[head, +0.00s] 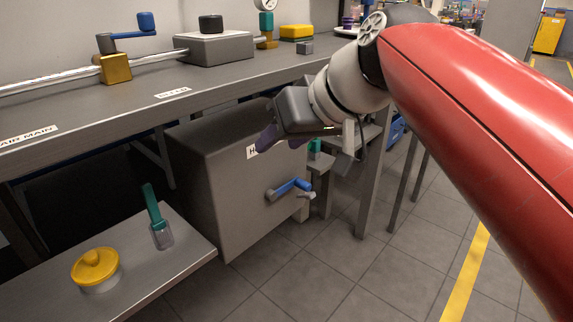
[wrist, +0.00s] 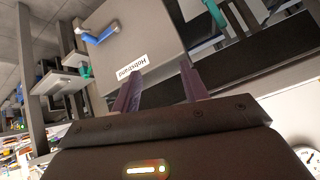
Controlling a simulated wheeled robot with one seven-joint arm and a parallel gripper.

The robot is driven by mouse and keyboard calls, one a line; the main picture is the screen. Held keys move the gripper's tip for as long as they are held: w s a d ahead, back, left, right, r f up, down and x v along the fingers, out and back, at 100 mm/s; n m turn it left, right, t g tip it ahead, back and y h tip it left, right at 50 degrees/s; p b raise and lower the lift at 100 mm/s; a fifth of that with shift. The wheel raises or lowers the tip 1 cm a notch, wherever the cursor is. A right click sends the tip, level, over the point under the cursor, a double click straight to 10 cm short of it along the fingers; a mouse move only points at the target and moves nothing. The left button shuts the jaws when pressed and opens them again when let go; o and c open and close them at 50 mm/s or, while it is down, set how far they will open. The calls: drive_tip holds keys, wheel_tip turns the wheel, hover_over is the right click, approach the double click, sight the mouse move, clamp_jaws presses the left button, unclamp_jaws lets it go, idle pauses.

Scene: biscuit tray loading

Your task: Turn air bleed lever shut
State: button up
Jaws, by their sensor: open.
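A blue-handled lever (head: 133,32) sits on a brass valve block (head: 115,68) on the pipe, on the bench top at the left. Its handle points right and ends in an upright blue knob. I cannot tell for sure that this is the air bleed lever. My gripper (head: 264,140) is open and empty, below and right of that lever, in front of the grey cabinet. In the wrist view its two purple fingers (wrist: 160,87) are apart with nothing between them.
The grey cabinet (head: 205,185) below the bench has its own blue handle (head: 290,188), which also shows in the wrist view (wrist: 100,37). A grey box (head: 215,48) and a gauge (head: 266,5) stand right of the valve.

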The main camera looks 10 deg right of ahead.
drive_tip(key=shift+m+h, duration=0.4)
drive_tip(key=shift+h, duration=0.1)
drive_tip(key=shift+s+d+f, duration=0.15)
drive_tip(key=shift+s+f, duration=0.15)
drive_tip(key=shift+f, duration=0.5)
drive_tip(key=shift+s+d+f, duration=0.1)
drive_tip(key=shift+s+f, duration=0.25)
drive_tip(key=shift+f, duration=0.4)
drive_tip(key=shift+s+d+f, duration=0.15)
drive_tip(key=shift+s+f, duration=0.15)
drive_tip(key=shift+f, duration=0.5)
drive_tip(key=shift+o, duration=0.2)
